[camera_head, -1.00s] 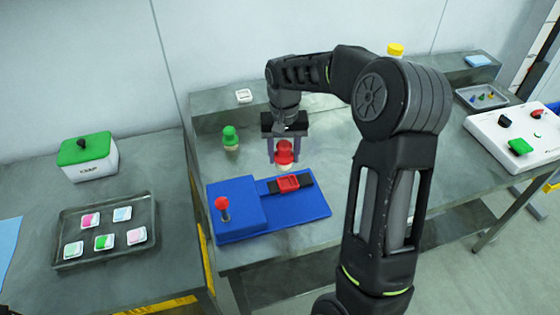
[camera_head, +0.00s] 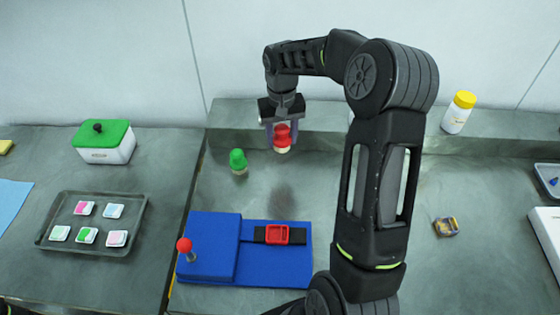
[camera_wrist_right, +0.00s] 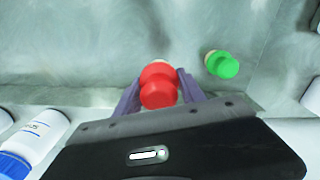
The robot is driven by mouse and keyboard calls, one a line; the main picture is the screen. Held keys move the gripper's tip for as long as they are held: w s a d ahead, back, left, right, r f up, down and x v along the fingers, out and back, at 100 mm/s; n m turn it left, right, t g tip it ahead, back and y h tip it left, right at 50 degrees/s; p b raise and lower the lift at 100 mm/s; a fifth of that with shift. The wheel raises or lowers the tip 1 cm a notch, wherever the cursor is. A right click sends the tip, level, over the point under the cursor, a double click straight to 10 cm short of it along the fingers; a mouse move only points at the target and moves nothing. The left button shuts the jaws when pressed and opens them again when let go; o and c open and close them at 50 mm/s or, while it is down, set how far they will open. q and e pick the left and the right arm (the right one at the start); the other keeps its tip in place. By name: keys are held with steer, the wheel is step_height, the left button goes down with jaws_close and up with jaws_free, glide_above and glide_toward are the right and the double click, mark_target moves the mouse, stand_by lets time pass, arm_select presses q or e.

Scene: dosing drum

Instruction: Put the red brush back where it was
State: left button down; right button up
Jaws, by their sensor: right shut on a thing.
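The red brush (camera_head: 282,137) has a red knobbed top and a pale lower end. My right gripper (camera_head: 281,128) is shut on it, and its pale end seems to hang above the table, clear of the blue fixture. In the right wrist view the red brush (camera_wrist_right: 159,85) sits between the fingers of the right gripper (camera_wrist_right: 158,92). A green brush (camera_head: 238,161) of like shape stands on the table to the left of the red one; it also shows in the right wrist view (camera_wrist_right: 222,65). My left gripper is not in view.
A blue fixture (camera_head: 210,262) with a red-knobbed lever and a red frame (camera_head: 277,234) lies in front. A tray (camera_head: 140,212) of small packets and a green-lidded box (camera_head: 104,143) are at left. A yellow-capped bottle (camera_head: 458,113) stands on the back ledge.

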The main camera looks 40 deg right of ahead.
steer(key=shift+s+a+r, duration=0.1)
glide_above(282, 170)
step_height(282, 170, down, 6)
steer(key=shift+f, duration=0.25)
stand_by(0.4)
steer(key=shift+f+b, duration=0.4)
steer(key=shift+f, duration=1.4)
steer(key=shift+f, duration=0.2)
steer(key=o, duration=1.2)
